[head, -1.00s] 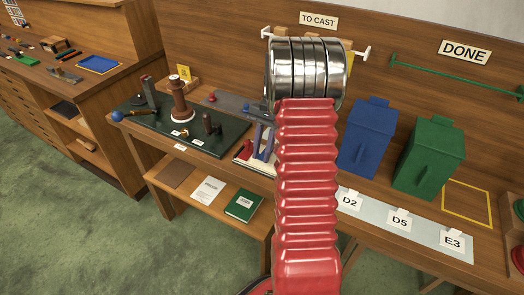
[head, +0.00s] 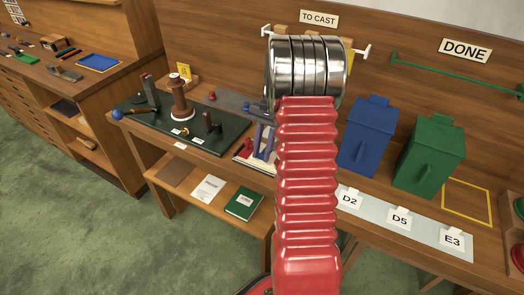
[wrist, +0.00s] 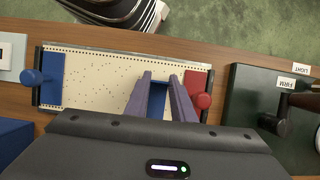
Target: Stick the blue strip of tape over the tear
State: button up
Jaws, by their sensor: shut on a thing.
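My gripper (wrist: 160,84) has two purple fingers, shut on a blue strip of tape (wrist: 158,99) that shows between them in the wrist view. The fingers and strip are over the cream punched paper (wrist: 95,82), toward its right side. I cannot tell whether the strip touches the paper. No tear can be made out; the fingers and strip hide part of the paper. In the head view the gripper (head: 263,143) is small and partly behind my red arm.
The paper's frame has a blue pad (wrist: 50,78) and blue knob (wrist: 31,77) at left, a red knob (wrist: 203,101) at right. A dark green board (wrist: 250,95) lies farther right. Blue (head: 367,138) and green (head: 428,155) boxes stand on the bench.

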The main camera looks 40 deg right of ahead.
jog(key=o, duration=1.1)
jog(key=shift+c, duration=0.2)
jog(key=shift+r, duration=0.1)
jog(key=shift+r, duration=2.9)
